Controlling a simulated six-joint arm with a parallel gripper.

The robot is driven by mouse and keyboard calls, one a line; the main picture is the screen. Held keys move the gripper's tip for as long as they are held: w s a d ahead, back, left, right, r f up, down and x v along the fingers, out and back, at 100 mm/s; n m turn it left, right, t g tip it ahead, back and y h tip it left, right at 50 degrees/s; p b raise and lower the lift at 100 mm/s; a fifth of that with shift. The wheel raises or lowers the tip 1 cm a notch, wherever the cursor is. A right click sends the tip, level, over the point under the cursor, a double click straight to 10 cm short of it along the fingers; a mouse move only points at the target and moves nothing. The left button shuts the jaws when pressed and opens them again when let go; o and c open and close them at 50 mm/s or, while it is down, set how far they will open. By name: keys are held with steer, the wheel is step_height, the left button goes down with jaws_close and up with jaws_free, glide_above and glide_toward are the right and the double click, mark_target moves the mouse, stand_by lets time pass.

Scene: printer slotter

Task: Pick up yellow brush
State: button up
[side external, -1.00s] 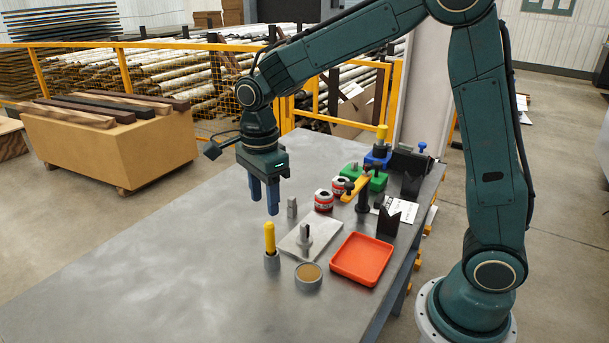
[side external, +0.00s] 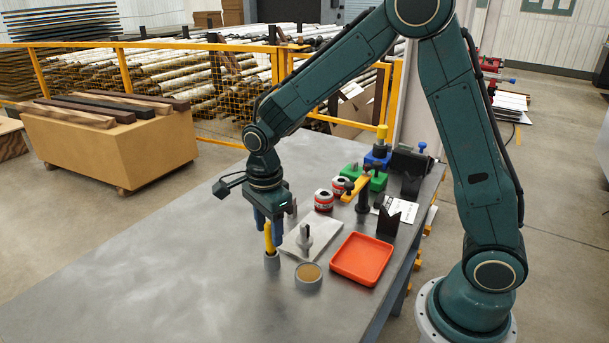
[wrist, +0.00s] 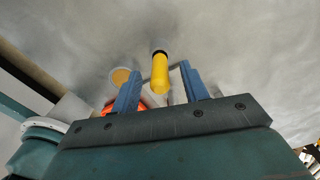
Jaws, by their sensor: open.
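The yellow brush (side external: 268,240) stands upright on the table, its lower end in a small grey round holder (side external: 272,261). My gripper (side external: 268,230) points down at it, with its blue fingers at the height of the brush's upper part. In the wrist view the yellow brush (wrist: 160,75) shows between the two separated blue fingers of my gripper (wrist: 160,72), with a gap seen on each side. The gripper is open and holds nothing. The top of the brush is partly hidden by the fingers in the side view.
A flat grey plate with an upright grey piece (side external: 304,238) stands close to the right of the holder. A round tan-topped tin (side external: 308,275) and an orange tray (side external: 361,260) are near. Red-white cans (side external: 323,200) stand behind. The table's left part is clear.

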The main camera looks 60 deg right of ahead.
mark_target(271, 245)
steer(key=shift+f, duration=1.25)
jaws_close()
